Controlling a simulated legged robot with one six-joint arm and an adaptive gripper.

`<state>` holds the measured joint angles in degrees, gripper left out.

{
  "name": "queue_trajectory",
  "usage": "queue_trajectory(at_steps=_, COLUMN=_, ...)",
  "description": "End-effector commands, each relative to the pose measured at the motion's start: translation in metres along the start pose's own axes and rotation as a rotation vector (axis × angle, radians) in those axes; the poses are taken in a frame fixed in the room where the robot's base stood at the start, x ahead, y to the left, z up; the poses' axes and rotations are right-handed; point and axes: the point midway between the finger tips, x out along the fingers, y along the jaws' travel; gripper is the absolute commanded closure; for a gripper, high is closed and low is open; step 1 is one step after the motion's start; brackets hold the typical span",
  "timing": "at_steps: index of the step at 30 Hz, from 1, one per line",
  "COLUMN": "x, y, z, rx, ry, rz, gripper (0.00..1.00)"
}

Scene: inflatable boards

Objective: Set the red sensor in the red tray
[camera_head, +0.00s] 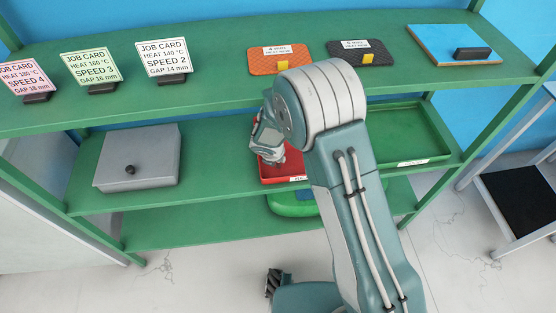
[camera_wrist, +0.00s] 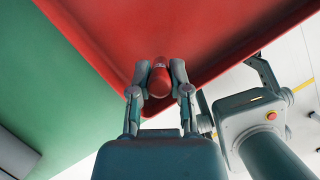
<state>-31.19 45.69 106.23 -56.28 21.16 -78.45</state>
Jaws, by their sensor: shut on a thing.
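The red tray (camera_head: 270,177) sits on the middle green shelf, partly hidden behind my arm. It fills much of the wrist view (camera_wrist: 205,32), with one corner near the fingertips. My gripper (camera_wrist: 160,82) is shut on the red sensor (camera_wrist: 159,80), a small rounded red piece between the two fingers. The sensor is over the tray's corner in the wrist view; I cannot tell whether it touches the tray floor. In the head view, my arm hides the sensor and the fingertips.
A green tray (camera_head: 415,140) stands right of my arm on the same shelf. A grey box (camera_head: 138,158) with a black knob stands to the left. Several job cards (camera_head: 162,60), orange and black pads and a blue board (camera_head: 452,44) are on the top shelf.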

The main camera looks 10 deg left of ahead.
Motion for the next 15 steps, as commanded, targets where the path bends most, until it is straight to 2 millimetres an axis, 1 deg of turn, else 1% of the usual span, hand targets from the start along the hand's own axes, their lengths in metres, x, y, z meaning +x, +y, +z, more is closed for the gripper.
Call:
queue_trajectory(at_steps=1, x=0.0075, y=-0.0005, z=-0.0041, rx=-0.003, ry=0.002, rz=-0.002, gripper=1.0)
queue_trajectory(at_steps=3, x=0.0134, y=-0.0004, z=-0.0065, rx=-0.001, ry=0.001, rz=-0.002, gripper=1.0)
queue_trajectory(at_steps=14, x=0.017, y=-0.0005, z=-0.0081, rx=0.0, ry=0.0, rz=-0.001, gripper=1.0)
queue_trajectory(at_steps=15, x=0.0167, y=-0.0004, z=-0.0079, rx=0.0, ry=0.0, rz=-0.001, gripper=0.58)
